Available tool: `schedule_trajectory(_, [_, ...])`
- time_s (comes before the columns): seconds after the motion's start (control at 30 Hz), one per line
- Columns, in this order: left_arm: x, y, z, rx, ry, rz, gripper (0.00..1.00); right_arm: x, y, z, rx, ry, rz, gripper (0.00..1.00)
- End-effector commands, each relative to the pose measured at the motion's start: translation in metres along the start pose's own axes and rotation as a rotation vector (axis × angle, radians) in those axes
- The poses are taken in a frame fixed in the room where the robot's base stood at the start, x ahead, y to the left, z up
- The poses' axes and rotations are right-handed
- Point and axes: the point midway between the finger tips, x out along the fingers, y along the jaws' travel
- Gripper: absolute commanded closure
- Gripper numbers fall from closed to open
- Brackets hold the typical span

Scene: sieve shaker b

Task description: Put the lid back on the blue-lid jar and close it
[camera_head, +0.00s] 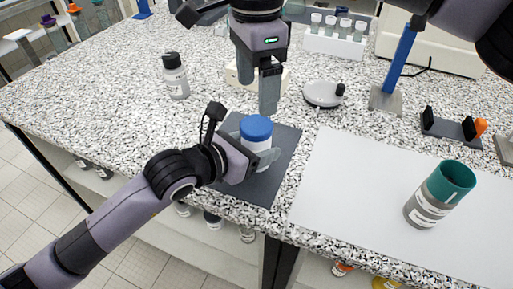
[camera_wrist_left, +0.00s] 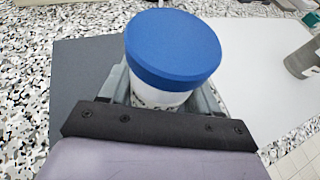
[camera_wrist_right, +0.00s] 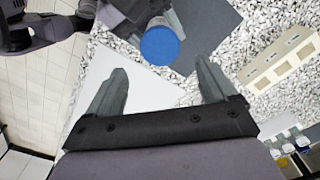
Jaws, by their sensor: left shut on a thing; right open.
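The blue-lid jar (camera_head: 257,150) is a white jar standing upright on a dark grey mat (camera_head: 285,150). Its blue lid (camera_head: 256,128) sits on top of it; in the left wrist view the lid (camera_wrist_left: 173,45) covers the mouth and looks about level. I cannot tell whether it is screwed tight. My left gripper (camera_head: 262,160) is shut around the white body (camera_wrist_left: 160,98) below the lid. My right gripper (camera_head: 269,90) is open and empty, above and behind the jar, pointing down. In the right wrist view the blue lid (camera_wrist_right: 160,46) shows beyond and between the open fingers.
A white sheet (camera_head: 340,190) lies right of the mat, bearing a teal-topped grey container (camera_head: 438,195). A dark-capped bottle (camera_head: 175,76) stands at the back left. A round grey device (camera_head: 322,94) and a white vial rack (camera_head: 335,44) stand behind. The table's front edge is close to the mat.

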Motion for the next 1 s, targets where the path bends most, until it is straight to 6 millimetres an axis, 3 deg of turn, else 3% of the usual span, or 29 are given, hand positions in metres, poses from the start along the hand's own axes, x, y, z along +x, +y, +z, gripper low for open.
schedule_trajectory(0.37, [0.0,0.0,0.0,0.0,0.0,0.0,1.0,0.005,0.0,0.0,-0.002,0.0,0.001,0.15])
schedule_trajectory(0.8, [0.0,0.0,0.0,0.0,0.0,0.0,1.0,0.066,0.0,0.0,-0.001,0.001,0.002,0.15])
schedule_trajectory(1.0, [0.0,0.0,0.0,0.0,0.0,0.0,1.0,0.079,0.0,0.0,-0.001,0.0,0.001,0.15])
